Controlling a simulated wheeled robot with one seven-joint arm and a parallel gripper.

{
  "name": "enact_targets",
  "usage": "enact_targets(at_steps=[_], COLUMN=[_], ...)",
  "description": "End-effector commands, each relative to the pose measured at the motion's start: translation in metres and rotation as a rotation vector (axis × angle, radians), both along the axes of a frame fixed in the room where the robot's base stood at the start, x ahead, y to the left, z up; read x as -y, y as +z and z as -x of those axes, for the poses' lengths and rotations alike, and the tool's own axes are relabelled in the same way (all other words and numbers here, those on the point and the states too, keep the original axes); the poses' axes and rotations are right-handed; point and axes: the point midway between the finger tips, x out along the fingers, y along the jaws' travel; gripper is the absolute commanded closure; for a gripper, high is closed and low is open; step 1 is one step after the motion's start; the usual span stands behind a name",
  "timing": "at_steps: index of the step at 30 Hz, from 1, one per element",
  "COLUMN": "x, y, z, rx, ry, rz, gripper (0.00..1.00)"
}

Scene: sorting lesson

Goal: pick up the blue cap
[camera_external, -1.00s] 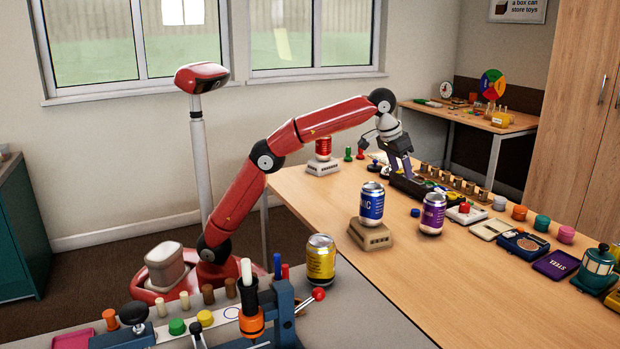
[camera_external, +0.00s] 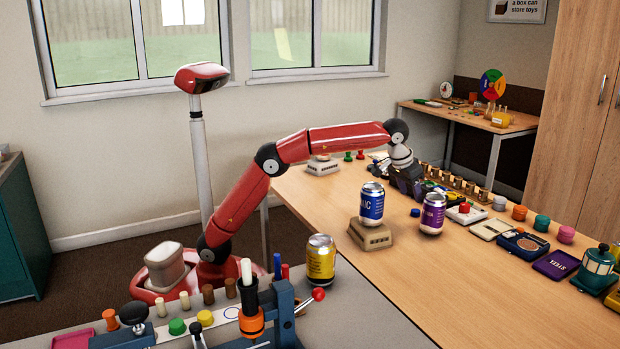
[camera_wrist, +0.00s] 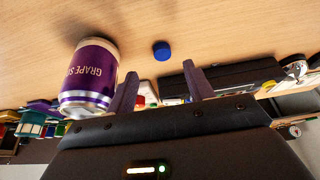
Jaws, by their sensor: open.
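The blue cap (camera_external: 415,212) lies on the wooden table, just left of the purple can (camera_external: 432,214). In the wrist view the blue cap (camera_wrist: 162,50) lies ahead of the gap between my fingers, apart from them. My gripper (camera_wrist: 160,82) is open with nothing between its fingers. In the external view my gripper is low over the table, behind the blue can, and its fingertips are hard to make out. The purple can (camera_wrist: 90,75), marked as grape, stands close beside one finger in the wrist view.
A blue can (camera_external: 371,203) stands on a beige stand (camera_external: 369,234) in front of my gripper. A row of small blocks and trays lines the table's far side, including a purple tray (camera_external: 556,264). The table's near right part is clear.

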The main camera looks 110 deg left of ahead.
Motion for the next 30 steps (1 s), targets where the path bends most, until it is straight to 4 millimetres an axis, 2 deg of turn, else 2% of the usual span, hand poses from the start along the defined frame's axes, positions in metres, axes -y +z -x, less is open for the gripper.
enact_targets(at_steps=[3, 8, 16, 24, 30], x=[-0.004, -0.010, -0.023, -0.025, -0.025], y=[-0.015, -0.026, -0.060, -0.064, -0.064], z=[-0.004, -0.007, -0.018, -0.020, -0.020], rx=[-0.002, -0.002, -0.003, -0.001, -0.001], ry=[0.000, 0.002, 0.000, 0.000, 0.000], rz=[0.001, 0.000, 0.001, 0.001, 0.001], gripper=[0.48, 0.48, 0.48, 0.48, 0.74])
